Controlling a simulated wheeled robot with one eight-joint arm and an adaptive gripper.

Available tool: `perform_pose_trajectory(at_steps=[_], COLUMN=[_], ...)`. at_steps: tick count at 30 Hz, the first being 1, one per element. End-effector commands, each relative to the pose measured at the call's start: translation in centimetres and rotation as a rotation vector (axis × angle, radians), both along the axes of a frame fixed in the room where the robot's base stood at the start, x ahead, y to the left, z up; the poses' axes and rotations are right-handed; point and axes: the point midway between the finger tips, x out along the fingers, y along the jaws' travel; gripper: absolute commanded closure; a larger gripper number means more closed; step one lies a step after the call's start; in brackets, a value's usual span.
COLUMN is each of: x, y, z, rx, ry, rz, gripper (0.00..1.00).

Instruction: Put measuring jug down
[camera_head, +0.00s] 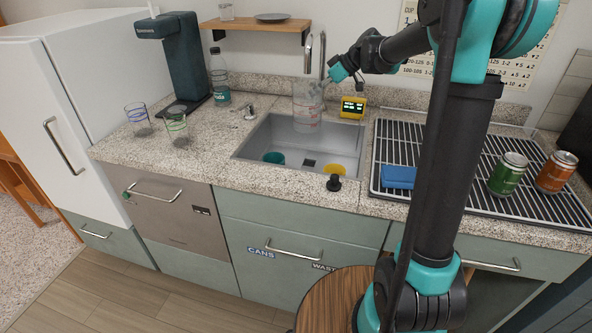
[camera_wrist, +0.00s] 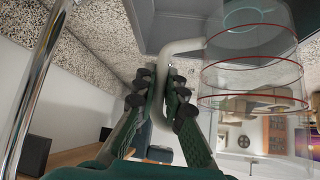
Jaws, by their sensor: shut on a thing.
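The measuring jug (camera_head: 306,112) is clear with red marking lines. In the head view it hangs in front of the tap, over the back part of the sink (camera_head: 255,143). My gripper (camera_head: 323,84) is at the jug's upper right, shut on its handle. In the wrist view the jug (camera_wrist: 252,75) fills the upper right. Its pale handle passes between the two fingers of my gripper (camera_wrist: 166,82). Whether the jug's base touches anything is hard to tell.
The tap (camera_head: 309,55) stands close behind the jug. A yellow timer (camera_head: 352,107) is to its right. Counter left of the sink has two glasses (camera_head: 176,128); the rack holds cans and a blue sponge (camera_head: 398,177).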

Motion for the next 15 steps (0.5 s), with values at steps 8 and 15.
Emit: perform_pose_trajectory(at_steps=[8,15], x=[0.0,0.0], y=[0.1,0.1], z=[-5.1,-10.9], rx=[0.001,0.001], ry=[-0.001,0.000], rz=[0.005,0.004], gripper=[1.00,1.00])
